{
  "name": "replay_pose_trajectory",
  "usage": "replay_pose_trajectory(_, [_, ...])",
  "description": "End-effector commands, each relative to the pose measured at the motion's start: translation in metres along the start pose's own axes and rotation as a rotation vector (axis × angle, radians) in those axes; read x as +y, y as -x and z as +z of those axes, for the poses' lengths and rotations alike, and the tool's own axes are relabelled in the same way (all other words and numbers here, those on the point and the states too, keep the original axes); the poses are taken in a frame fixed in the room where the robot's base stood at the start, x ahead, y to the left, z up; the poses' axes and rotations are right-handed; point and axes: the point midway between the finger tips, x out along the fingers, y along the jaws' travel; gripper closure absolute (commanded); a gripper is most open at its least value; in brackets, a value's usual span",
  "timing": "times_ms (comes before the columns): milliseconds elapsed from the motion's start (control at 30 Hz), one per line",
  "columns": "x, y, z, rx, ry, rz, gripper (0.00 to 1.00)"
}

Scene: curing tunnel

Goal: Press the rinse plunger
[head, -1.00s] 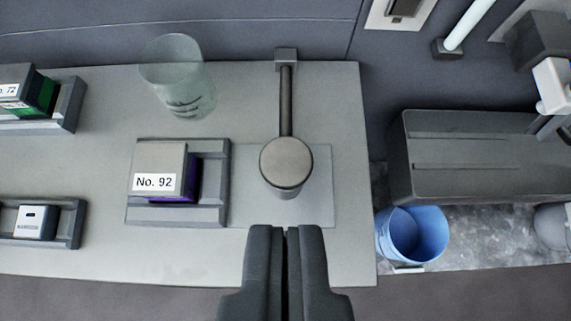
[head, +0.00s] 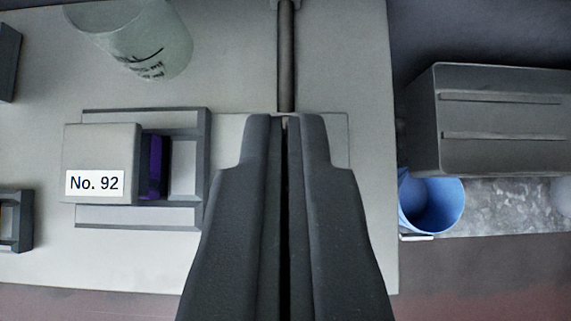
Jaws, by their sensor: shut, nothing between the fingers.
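My gripper (head: 285,120) is shut, with its fingers side by side and pointing up the picture at the centre. The round grey knob of the rinse plunger is hidden behind my fingers. I cannot tell whether they touch it. The plunger's dark rod (head: 287,60) runs from just beyond the fingertips towards the top edge. The pale square plate (head: 232,128) around the plunger shows in part on both sides of my fingers.
A block labelled No. 92 (head: 110,145) sits in a grey holder (head: 190,208) left of my gripper. A clear beaker (head: 140,45) stands at the upper left. Right of the bench (head: 365,60) are a grey box (head: 490,110) and a blue bucket (head: 433,205) on the floor.

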Motion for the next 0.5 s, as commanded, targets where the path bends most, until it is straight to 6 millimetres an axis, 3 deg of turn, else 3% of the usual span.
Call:
replay_pose_trajectory(67, [0.0,-0.008,-0.001,0.0,0.001,0.0,1.0])
replay_pose_trajectory(200, [0.0,-0.021,0.015,-0.004,0.0,0.0,1.0])
replay_pose_trajectory(500, [0.001,-0.034,0.027,0.0,0.0,0.001,1.0])
